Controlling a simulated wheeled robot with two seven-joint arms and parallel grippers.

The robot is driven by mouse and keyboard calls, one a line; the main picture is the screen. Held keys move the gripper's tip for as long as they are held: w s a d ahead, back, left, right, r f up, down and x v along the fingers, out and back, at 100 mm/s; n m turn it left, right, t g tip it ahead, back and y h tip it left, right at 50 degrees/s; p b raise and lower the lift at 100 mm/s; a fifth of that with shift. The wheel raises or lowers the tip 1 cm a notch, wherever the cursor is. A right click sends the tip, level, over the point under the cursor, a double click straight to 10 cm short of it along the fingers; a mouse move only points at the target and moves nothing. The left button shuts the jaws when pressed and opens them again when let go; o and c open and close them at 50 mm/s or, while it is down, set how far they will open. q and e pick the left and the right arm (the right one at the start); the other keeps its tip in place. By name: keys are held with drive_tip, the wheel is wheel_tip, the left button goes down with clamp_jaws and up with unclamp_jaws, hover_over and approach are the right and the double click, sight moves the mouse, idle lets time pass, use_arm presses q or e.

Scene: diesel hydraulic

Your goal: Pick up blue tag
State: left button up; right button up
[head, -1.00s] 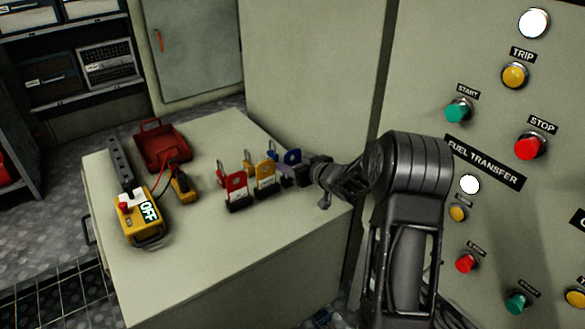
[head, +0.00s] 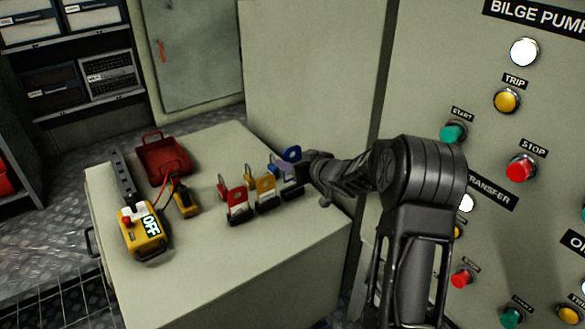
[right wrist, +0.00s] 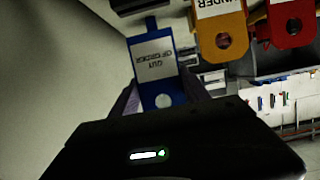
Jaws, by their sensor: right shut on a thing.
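The blue tag (head: 291,154) is at the right end of a row of three tags on the cabinet top. In the right wrist view the blue tag (right wrist: 155,62) has a white label with upside-down lettering and a round hole. My right gripper (head: 297,164) reaches in from the right and is shut on the blue tag, with a finger on each side of it. The tag stands higher than its neighbours, above a black holder (head: 291,193); whether it is clear of the holder is hard to tell. My left gripper is not in view.
A yellow tag (head: 264,187) and a red tag (head: 233,200) stand close to the left in black holders. A yellow OFF device (head: 147,235) and a red container (head: 163,160) are farther left on the cabinet top (head: 215,265). A button panel (head: 490,140) rises close on the right.

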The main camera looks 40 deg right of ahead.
sight(293, 149)
wheel_tip(293, 149, up, 4)
drive_tip(key=shift+f+p, duration=0.1)
drive_tip(key=shift+p, duration=0.5)
